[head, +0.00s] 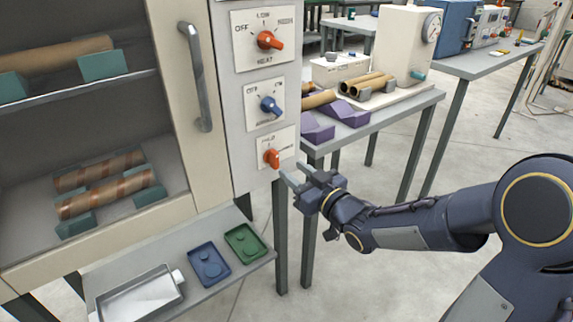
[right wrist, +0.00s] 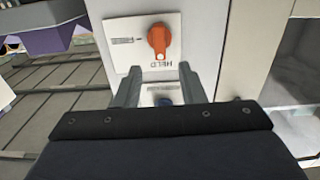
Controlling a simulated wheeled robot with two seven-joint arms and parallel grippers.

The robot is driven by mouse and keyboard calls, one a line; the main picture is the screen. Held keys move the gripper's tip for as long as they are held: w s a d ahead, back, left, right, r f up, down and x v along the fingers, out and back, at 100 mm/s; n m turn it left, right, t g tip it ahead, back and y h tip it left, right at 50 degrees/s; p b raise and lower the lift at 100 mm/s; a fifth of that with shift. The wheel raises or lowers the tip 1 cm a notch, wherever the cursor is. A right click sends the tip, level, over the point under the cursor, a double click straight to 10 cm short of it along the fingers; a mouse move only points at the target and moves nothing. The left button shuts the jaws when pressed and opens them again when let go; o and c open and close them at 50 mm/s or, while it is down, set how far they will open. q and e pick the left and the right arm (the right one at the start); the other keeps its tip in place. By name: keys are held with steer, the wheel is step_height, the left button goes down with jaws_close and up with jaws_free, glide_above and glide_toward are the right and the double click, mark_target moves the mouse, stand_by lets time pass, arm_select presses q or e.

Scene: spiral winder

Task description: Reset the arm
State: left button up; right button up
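My right gripper (head: 292,173) reaches in from the right, its fingertips just in front of and below the lowest orange knob (head: 272,158) on the cabinet's control panel. In the right wrist view the gripper (right wrist: 158,72) has its two fingers spread apart with nothing between them, and the orange knob (right wrist: 158,38) lies just beyond the tips on its white plate. The fingers do not appear to touch the knob. My left gripper is out of view.
Above that knob are a blue knob (head: 270,105) and another orange knob (head: 267,40). A door handle (head: 195,75) stands out to the left. A shelf with a blue tray (head: 208,264) and green tray (head: 245,241) juts out below. A table (head: 408,108) stands behind.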

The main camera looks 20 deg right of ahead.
steer(key=shift+s+d, duration=0.1)
steer(key=shift+s, duration=0.3)
steer(key=shift+d, duration=0.1)
steer(key=s+d+f+m+g+h, duration=0.3)
steer(key=s+d+m+g+h, duration=0.25)
steer(key=s, duration=0.55)
steer(key=s+a+f+g+y, duration=0.2)
steer(key=s+g, duration=0.1)
steer(key=s, duration=0.6)
steer(key=s+a+f+g+y, duration=0.1)
steer(key=s+a+f+g, duration=0.15)
steer(key=s, duration=0.55)
step_height(320, 180, up, 22)
steer(key=p, duration=2.2)
steer(key=shift+a, duration=0.15)
